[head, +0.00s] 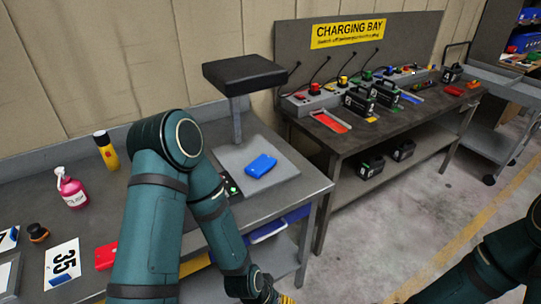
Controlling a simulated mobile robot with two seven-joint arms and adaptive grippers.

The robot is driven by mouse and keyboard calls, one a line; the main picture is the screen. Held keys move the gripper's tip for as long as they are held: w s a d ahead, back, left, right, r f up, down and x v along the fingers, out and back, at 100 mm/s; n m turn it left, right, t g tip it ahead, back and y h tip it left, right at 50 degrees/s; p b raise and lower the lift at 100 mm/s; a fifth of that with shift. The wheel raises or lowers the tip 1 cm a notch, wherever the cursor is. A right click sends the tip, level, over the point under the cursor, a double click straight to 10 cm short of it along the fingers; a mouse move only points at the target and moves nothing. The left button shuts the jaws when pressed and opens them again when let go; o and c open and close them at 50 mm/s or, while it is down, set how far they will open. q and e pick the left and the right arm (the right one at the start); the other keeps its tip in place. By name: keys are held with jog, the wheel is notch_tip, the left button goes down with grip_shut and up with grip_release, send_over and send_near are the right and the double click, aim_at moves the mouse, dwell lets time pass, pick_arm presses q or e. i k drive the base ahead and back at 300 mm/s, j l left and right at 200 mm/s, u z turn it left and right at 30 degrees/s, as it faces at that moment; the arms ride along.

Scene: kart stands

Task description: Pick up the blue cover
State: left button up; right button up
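The blue cover (261,166) lies on a light grey plate (285,172) at the right end of the near workbench, below a black-topped stand. Nothing touches it from above. My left arm crosses the bench to the left of the cover and bends down past the bench's front edge.
The black-topped stand (244,74) rises just behind the cover. A pink bottle (71,188), a yellow-and-black canister (106,151) and a number card (62,264) are on the bench's left. The charging bench (395,122) holds several batteries. Floor between is clear.

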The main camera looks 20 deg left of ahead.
aim_at(259, 167)
jog(key=i+l+u, duration=0.2)
jog(key=u, duration=0.25)
jog(key=i+l+u, duration=0.15)
jog(key=u, duration=0.3)
jog(key=i+l+u, duration=0.1)
jog(key=l, duration=0.25)
jog(key=i+l+u, duration=0.1)
jog(key=l, duration=0.25)
jog(key=i+l, duration=0.1)
jog(key=l, duration=0.25)
jog(key=u, duration=0.05)
